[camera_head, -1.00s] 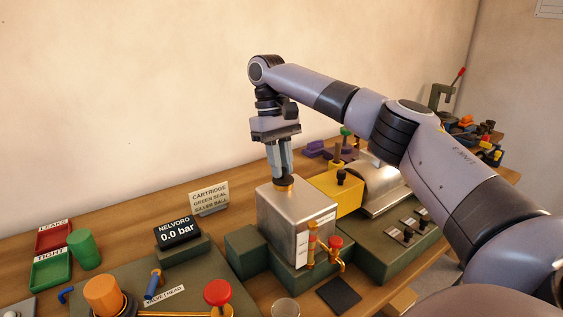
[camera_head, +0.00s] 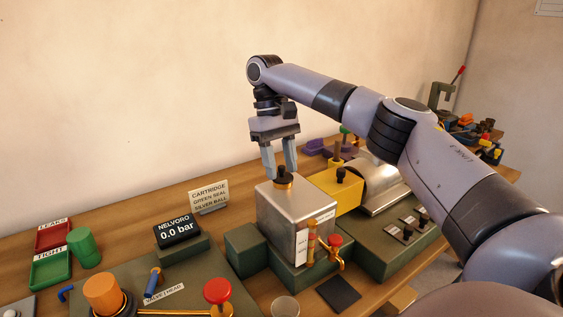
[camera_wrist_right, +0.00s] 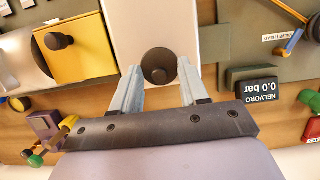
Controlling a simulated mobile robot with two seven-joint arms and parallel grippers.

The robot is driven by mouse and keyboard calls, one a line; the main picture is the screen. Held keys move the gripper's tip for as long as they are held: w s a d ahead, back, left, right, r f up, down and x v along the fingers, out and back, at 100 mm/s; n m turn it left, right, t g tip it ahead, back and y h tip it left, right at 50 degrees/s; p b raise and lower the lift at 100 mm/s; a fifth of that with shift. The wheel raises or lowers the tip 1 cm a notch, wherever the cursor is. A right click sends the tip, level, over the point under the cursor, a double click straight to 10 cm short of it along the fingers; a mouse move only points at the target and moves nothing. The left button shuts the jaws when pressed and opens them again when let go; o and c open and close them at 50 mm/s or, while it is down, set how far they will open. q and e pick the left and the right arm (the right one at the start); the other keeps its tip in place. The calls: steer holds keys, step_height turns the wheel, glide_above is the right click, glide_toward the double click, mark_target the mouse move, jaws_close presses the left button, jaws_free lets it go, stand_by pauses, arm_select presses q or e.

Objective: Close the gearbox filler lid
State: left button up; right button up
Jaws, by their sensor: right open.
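The gearbox is a silver metal box (camera_head: 290,215) on a dark green base. On its top sits the filler lid (camera_head: 284,182), a black knobbed cap over a brass collar. It looks upright and seated on the collar, but I cannot see the seam. In the right wrist view the black cap (camera_wrist_right: 159,66) shows from above, between the fingertips. My right gripper (camera_head: 280,174) is open and points down, its fingers on either side of the cap with gaps visible. My left gripper is not in view.
A yellow block (camera_head: 338,192) with a black knob and a silver cylinder (camera_head: 384,190) stand right of the box. A brass tap with a red knob (camera_head: 334,241) is on its front. The pressure display (camera_head: 177,231) and cartridge sign (camera_head: 208,195) stand to the left.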

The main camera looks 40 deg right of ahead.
steer(key=v, duration=0.7)
stand_by(0.7)
stand_by(0.6)
